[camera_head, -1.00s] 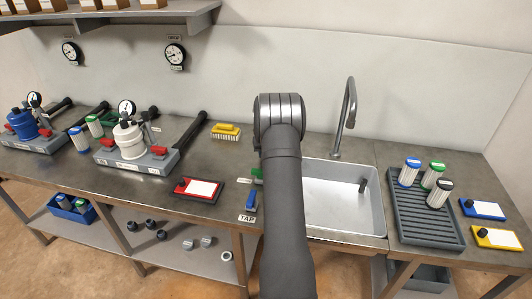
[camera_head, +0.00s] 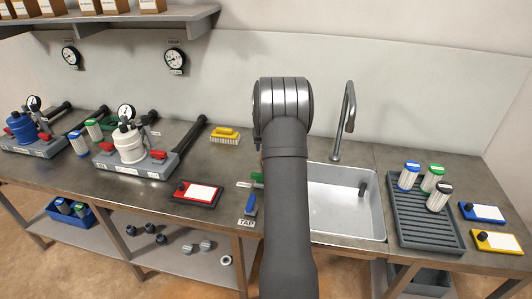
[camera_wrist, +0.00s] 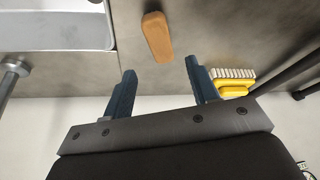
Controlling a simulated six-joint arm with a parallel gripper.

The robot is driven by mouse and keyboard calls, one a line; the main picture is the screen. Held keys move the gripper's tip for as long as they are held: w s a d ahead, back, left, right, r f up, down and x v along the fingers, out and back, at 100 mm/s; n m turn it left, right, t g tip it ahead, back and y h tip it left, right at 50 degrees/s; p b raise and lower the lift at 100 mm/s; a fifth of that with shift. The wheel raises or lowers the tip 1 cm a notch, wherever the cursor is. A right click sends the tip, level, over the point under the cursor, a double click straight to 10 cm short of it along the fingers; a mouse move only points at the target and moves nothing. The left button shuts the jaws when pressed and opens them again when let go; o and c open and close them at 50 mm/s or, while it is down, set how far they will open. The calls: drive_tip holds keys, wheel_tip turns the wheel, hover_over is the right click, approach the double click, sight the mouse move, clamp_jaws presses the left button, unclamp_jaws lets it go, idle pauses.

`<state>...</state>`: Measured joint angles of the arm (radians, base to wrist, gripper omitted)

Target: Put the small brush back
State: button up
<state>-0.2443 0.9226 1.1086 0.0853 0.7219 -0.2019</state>
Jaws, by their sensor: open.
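A yellow brush (camera_head: 225,136) with pale bristles lies on the bench left of my arm; it also shows in the wrist view (camera_wrist: 229,82), just beyond my right-hand finger. A plain orange-brown block or handle (camera_wrist: 157,37) lies on the bench in the wrist view, ahead of the gap between the fingers and apart from them. I cannot tell whether it is the small brush; my arm hides it in the head view. My gripper (camera_wrist: 162,86) is open with nothing between its fingers. In the head view the gripper is hidden behind my arm.
The sink (camera_head: 345,206) and tap (camera_head: 346,120) stand right of my arm. A ribbed tray (camera_head: 407,232) holds several filters. A red-framed card (camera_head: 196,193), a blue-and-green tool (camera_head: 250,205) and pump units (camera_head: 133,160) are to the left.

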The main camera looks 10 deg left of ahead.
drive_tip(key=shift+v, duration=1.8)
drive_tip(key=shift+f, duration=0.1)
drive_tip(key=x, duration=1.2)
drive_tip(key=shift+f, duration=0.3)
drive_tip(key=shift+r, duration=1.55)
drive_tip(key=shift+f, duration=0.1)
